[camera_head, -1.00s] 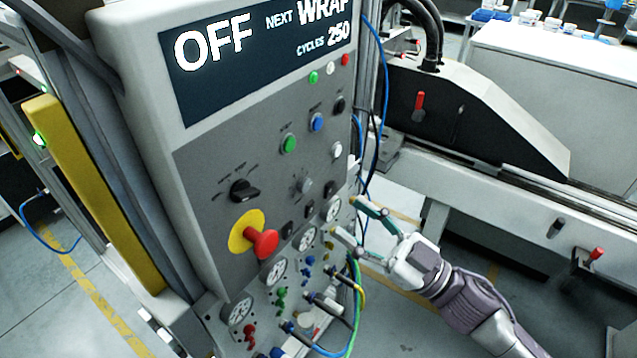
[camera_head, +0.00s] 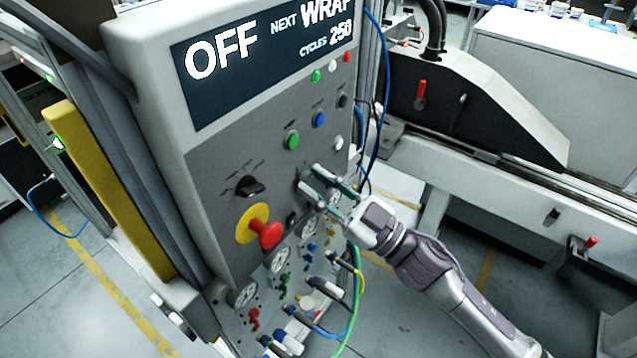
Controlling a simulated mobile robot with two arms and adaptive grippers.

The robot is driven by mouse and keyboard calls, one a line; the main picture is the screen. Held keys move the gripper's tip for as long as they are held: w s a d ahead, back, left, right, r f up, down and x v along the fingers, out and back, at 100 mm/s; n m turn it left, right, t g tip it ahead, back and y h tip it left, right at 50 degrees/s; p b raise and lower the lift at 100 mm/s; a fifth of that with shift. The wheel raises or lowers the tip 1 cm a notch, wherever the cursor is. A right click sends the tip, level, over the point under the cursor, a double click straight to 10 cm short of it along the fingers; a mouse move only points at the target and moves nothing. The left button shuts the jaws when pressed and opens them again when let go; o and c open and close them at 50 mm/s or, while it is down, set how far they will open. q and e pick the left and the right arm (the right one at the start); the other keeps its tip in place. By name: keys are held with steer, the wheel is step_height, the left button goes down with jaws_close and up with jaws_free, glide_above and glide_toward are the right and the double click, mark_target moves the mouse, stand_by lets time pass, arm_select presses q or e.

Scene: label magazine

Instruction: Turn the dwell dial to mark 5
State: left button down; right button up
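The grey dwell dial (camera_head: 304,177) is on the lower right part of the machine's control panel (camera_head: 215,165). It is mostly hidden by my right gripper (camera_head: 309,178), so its pointer and the mark it stands at cannot be read. My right gripper comes in from the lower right. Its two greenish fingers are apart, with their tips at the panel around the dial. Whether they touch the dial cannot be told. My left gripper is not in view.
A red mushroom button on a yellow disc (camera_head: 268,235) sticks out left of and below my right gripper. A black selector (camera_head: 250,186) is at left. Green (camera_head: 292,139) and blue (camera_head: 319,119) buttons sit above. Gauges, hoses and cables crowd below.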

jaws_close()
steer(key=shift+n, duration=0.4)
steer(key=n+g, duration=0.1)
steer(key=n, duration=0.1)
steer(key=n+g, duration=0.1)
steer(key=n, duration=0.2)
steer(key=shift+w+d+r+g+y, duration=0.1)
steer(key=shift+w+r+g+y, duration=0.05)
steer(key=shift+g+y, duration=0.15)
steer(key=n+g, duration=0.1)
steer(key=n, duration=0.2)
steer(key=n+g+p, duration=0.1)
steer(key=n, duration=0.1)
steer(key=shift+r+n+g+p, duration=0.15)
steer(key=shift+n+g+p, duration=0.15)
steer(key=shift+n, duration=0.1)
steer(key=n+h+p, duration=0.1)
steer(key=n, duration=0.1)
steer(key=n+g+p, duration=0.1)
steer(key=n, duration=0.1)
steer(key=shift+w+d+r+n+h, duration=0.1)
steer(key=shift+r+n+h, duration=0.05)
steer(key=shift+n+h, duration=0.25)
steer(key=n+h+p, duration=0.1)
steer(key=n+p, duration=0.1)
steer(key=n, duration=0.1)
steer(key=shift+g, duration=0.4)
steer(key=shift+n+h+p, duration=0.3)
steer(key=shift+n+p, duration=0.15)
steer(key=shift+n, duration=0.05)
